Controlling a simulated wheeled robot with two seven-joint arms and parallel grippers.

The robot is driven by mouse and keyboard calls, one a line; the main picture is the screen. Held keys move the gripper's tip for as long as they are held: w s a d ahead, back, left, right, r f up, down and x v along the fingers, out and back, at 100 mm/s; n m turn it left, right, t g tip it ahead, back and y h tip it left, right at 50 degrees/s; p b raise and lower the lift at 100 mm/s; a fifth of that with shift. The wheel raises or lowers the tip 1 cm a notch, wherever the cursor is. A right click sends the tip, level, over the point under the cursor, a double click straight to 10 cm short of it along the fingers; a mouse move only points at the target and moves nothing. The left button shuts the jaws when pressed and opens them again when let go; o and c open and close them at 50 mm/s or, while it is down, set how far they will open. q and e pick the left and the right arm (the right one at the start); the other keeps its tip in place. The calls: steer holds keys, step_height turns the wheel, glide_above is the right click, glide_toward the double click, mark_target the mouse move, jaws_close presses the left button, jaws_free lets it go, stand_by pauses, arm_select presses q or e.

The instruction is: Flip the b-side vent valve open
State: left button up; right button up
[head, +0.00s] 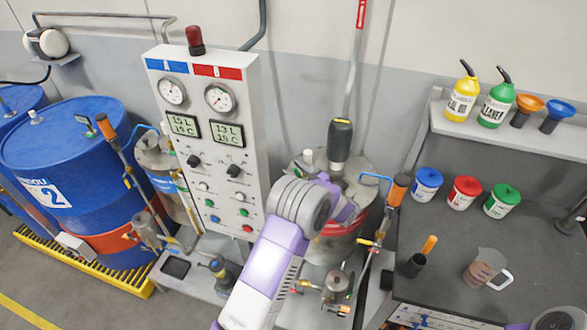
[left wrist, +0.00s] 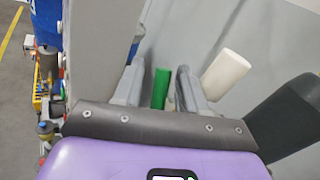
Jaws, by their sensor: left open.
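My left gripper (left wrist: 159,72) is open in the left wrist view, with its two grey fingers apart. A green upright piece (left wrist: 160,88) shows between the fingers, possibly the vent valve's handle; I cannot tell whether they touch it. A white cylinder (left wrist: 226,73) leans just right of the right finger. The fingers and the vent valve cannot be made out there. My right gripper is not in view.
The gauge panel (head: 157,85) stands left of the tank. An orange-topped hose fitting (head: 398,190) rises at its right. A dark motor (head: 340,140) stands on the tank lid. The grey bench (head: 440,275) at right holds a jug (head: 484,268) and several coloured pots.

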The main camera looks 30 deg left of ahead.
arm_select(q)
steer(key=shift+w+a, duration=0.2)
steer(key=shift+a, duration=0.3)
steer(key=shift+c, duration=0.3)
jaws_close()
steer(key=shift+w+d+r+m+t+y+b, duration=0.15)
steer(key=shift+d+m+t+y+b, duration=0.4)
steer(key=shift+y+b, duration=0.4)
steer(key=shift+w+d+r+m+t+y+b, duration=0.1)
steer(key=shift+d+r+m+t+y+b, duration=0.15)
steer(key=shift+m+y, duration=0.3)
steer(key=shift+d+r+m+t+y+b, duration=0.2)
steer(key=shift+d+m+y, duration=0.1)
steer(key=shift+m+y, duration=0.15)
steer(key=shift+c, duration=0.4)
jaws_free()
steer(key=shift+o, duration=0.7)
